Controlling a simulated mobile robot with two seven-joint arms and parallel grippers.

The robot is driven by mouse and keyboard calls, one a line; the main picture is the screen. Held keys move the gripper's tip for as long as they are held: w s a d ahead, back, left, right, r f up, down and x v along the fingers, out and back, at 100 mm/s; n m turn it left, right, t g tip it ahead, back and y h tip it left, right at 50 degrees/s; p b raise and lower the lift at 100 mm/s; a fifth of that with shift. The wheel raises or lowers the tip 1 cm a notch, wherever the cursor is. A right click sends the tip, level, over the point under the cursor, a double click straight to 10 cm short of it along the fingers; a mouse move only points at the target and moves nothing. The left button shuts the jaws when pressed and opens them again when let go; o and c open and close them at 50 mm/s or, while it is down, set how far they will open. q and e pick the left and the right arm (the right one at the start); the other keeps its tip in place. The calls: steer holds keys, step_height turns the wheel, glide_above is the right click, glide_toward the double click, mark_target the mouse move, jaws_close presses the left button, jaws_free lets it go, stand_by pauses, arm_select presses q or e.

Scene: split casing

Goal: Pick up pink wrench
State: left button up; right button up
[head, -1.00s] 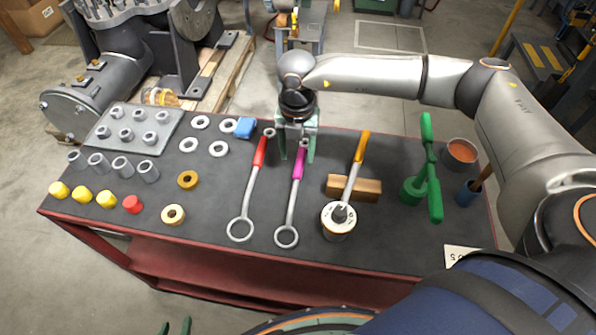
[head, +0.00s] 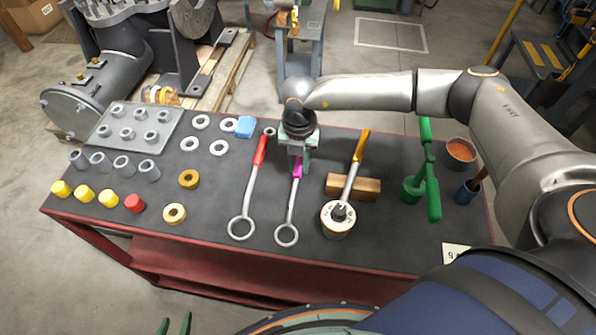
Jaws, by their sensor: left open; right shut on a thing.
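The pink wrench (head: 292,207) lies on the dark tabletop, with its ring end toward the front edge and its pink grip toward the back. My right gripper (head: 299,166) is over its far end and shut on the pink grip. The gripper hides the wrench's far tip. I cannot tell whether the wrench is lifted at that end. My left gripper (head: 175,326) shows only as green fingertips at the bottom edge, open and empty, in front of the table.
A red-gripped wrench (head: 252,190) lies close on the left. A green stand (head: 432,175) is farther right. Washers, nuts and caps fill the left side.

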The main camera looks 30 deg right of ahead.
jaws_close()
steer(key=shift+r, duration=0.1)
stand_by(0.8)
